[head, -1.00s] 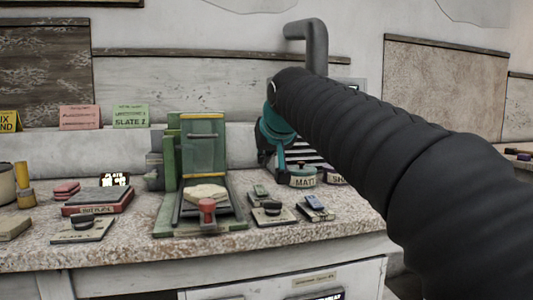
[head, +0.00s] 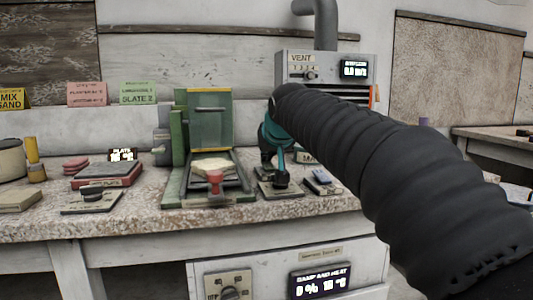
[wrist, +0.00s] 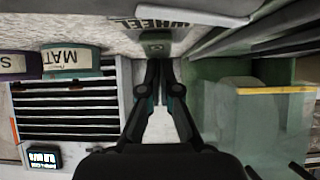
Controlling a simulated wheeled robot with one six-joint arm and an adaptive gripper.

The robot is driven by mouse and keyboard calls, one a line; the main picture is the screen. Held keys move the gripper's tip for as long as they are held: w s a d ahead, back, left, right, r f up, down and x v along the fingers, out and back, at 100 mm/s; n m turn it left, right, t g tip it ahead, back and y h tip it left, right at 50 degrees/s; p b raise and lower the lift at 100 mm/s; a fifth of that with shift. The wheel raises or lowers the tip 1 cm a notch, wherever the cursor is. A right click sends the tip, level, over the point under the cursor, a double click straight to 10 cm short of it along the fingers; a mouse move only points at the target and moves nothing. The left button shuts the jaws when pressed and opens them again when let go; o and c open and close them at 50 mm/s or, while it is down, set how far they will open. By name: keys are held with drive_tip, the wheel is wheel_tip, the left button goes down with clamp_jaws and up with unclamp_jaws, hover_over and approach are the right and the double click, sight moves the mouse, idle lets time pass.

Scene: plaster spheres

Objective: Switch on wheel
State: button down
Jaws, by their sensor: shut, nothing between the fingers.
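A plate lettered WHEEL (wrist: 178,24) shows upside down at the top of the wrist view. A small grey-green block (wrist: 155,40) sits beside the lettering, just beyond my fingertips. My gripper (wrist: 158,68) is shut and empty, its fingers pointing at that block; I cannot tell whether they touch it. In the head view my teal gripper (head: 280,178) is low over the small control plates on the counter, right of the green machine (head: 207,125). My arm and gripper hide part of those controls there.
The green machine stands close on the gripper's left in the head view, with a red knob (head: 214,178) in front. A VENT box (head: 300,66) stands behind. Another small switch (head: 321,180) lies to the right. A knob plate (head: 92,196) and a red-based hot plate (head: 106,174) are at left.

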drive_tip(key=shift+w+r+p, duration=0.1)
drive_tip(key=shift+r+p, duration=0.05)
drive_tip(key=shift+p, duration=0.45)
drive_tip(key=shift+g+p, duration=0.4)
drive_tip(key=shift+p, duration=0.35)
drive_tip(key=shift+f+b, duration=0.35)
drive_tip(key=shift+b, duration=0.05)
drive_tip(key=shift+s+d+f+b, duration=0.1)
drive_tip(key=shift+s+b, duration=0.15)
drive_tip(key=shift+s, duration=0.15)
drive_tip(key=shift+s+d+f+b, duration=0.1)
drive_tip(key=shift+s+b, duration=0.15)
drive_tip(key=shift+s, duration=0.1)
